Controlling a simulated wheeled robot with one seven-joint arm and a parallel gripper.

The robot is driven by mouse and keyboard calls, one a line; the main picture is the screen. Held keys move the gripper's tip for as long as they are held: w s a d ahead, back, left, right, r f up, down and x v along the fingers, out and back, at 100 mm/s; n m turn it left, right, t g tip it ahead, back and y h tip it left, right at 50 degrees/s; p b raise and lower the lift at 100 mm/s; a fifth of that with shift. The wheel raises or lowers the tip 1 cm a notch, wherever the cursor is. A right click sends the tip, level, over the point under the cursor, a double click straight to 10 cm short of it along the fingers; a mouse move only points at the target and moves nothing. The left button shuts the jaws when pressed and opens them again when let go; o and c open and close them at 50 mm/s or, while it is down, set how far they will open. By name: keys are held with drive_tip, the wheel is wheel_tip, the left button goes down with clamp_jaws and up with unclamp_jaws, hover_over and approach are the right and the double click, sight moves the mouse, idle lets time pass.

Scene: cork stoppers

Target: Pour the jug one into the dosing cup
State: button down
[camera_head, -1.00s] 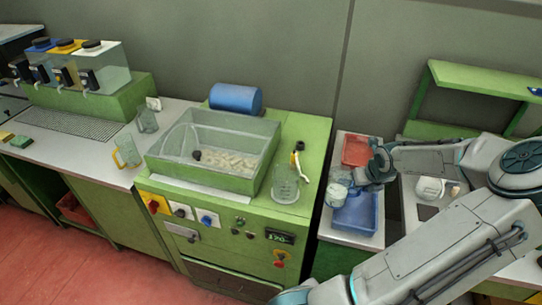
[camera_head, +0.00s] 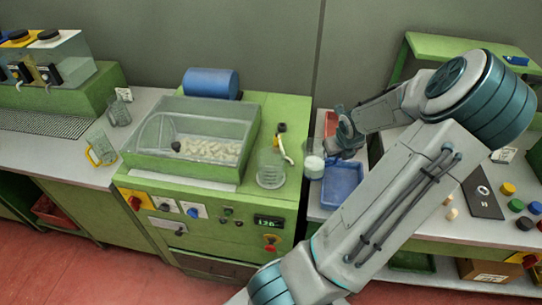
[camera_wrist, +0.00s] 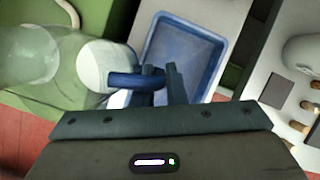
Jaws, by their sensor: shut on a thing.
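A clear jug with white contents (camera_head: 314,167) is held by my gripper (camera_head: 338,147), just right of the green machine. It looks about upright in the head view. In the wrist view my gripper (camera_wrist: 160,80) is shut on the jug's dark blue handle (camera_wrist: 135,82), and the white contents (camera_wrist: 97,66) show through the jug. A clear cup (camera_head: 271,170), apparently the dosing cup, stands on the machine's right side, left of the jug and apart from it. A clear vessel (camera_wrist: 26,52), likely this cup, shows blurred at the wrist view's left edge. Its contents are unclear.
The green machine (camera_head: 200,205) carries a clear bin (camera_head: 195,140) of corks and a black-and-white tool (camera_head: 283,145) behind the cup. A blue tray (camera_head: 343,185) lies under my gripper, a red tray behind it. A yellow-handled jug (camera_head: 101,149) and another jug (camera_head: 118,110) stand left.

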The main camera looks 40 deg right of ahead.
drive_tip(key=shift+w+a+r+g+h, duration=0.3)
drive_tip(key=shift+w+a+r+h, duration=0.05)
drive_tip(key=shift+r+h, duration=0.1)
drive_tip(key=shift+w+a, duration=0.1)
drive_tip(key=shift+a, duration=0.05)
drive_tip(key=shift+r+h, duration=0.35)
drive_tip(key=shift+r, duration=0.05)
drive_tip(key=shift+w+a+n+g, duration=0.1)
drive_tip(key=shift+a+n+g, duration=0.1)
drive_tip(key=shift+n+g, duration=0.1)
drive_tip(key=shift+w+a+r+h, duration=0.15)
drive_tip(key=shift+w+r+h, duration=0.1)
drive_tip(key=shift+h, duration=0.05)
drive_tip(key=shift+w+a+r+g+h, duration=0.4)
drive_tip(key=shift+a+g+h, duration=0.1)
drive_tip(key=shift+a+h, duration=0.15)
drive_tip(key=w+a+r+n+g+h+b, duration=0.2)
drive_tip(key=w+a+r+g+h+b, duration=0.1)
drive_tip(key=r+h, duration=0.3)
drive_tip(key=shift+a+r+b, duration=0.4)
drive_tip(key=shift+a+r, duration=0.15)
drive_tip(key=shift+a, duration=0.1)
